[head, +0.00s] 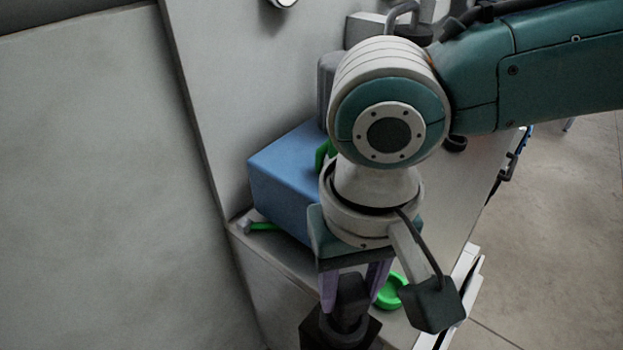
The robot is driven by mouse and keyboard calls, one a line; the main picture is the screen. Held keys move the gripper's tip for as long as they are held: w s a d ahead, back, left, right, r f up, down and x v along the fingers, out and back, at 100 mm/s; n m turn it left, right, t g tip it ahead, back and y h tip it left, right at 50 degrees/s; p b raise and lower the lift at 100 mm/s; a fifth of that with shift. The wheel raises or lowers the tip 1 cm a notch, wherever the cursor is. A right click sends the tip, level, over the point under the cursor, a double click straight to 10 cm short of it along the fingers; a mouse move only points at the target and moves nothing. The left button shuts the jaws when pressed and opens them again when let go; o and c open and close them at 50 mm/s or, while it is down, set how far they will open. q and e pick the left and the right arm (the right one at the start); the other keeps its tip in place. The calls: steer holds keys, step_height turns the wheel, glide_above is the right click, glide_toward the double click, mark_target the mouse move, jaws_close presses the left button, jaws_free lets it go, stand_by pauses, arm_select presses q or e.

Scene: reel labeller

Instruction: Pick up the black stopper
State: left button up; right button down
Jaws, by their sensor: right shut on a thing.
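My right gripper (352,299) points down near the bottom of the head view. Its two pale purple fingers are shut on the black stopper (351,312), a dark piece standing between them. A wider dark block shows just below the stopper at the picture's lower edge. I cannot tell whether the stopper touches this block or is apart from it. My left gripper is not in view.
A blue box (282,185) stands on the grey worktop left of my right wrist. A green round dish (391,291) lies just right of the fingers. A small green piece (263,226) lies at the worktop's left edge. Floor is open at the right.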

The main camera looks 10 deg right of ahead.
step_height(320, 180, up, 15)
steer(key=p, duration=0.6)
glide_above(351, 288)
step_height(351, 288, down, 7)
steer(key=shift+a, duration=0.15)
steer(key=shift+f, duration=0.45)
step_height(351, 288, down, 4)
steer(key=b, duration=0.5)
steer(key=shift+r, duration=0.15)
steer(key=shift+f+b, duration=0.8)
steer(key=shift+f, duration=0.6)
steer(key=shift+f+b, duration=0.9)
steer(key=shift+f, duration=0.95)
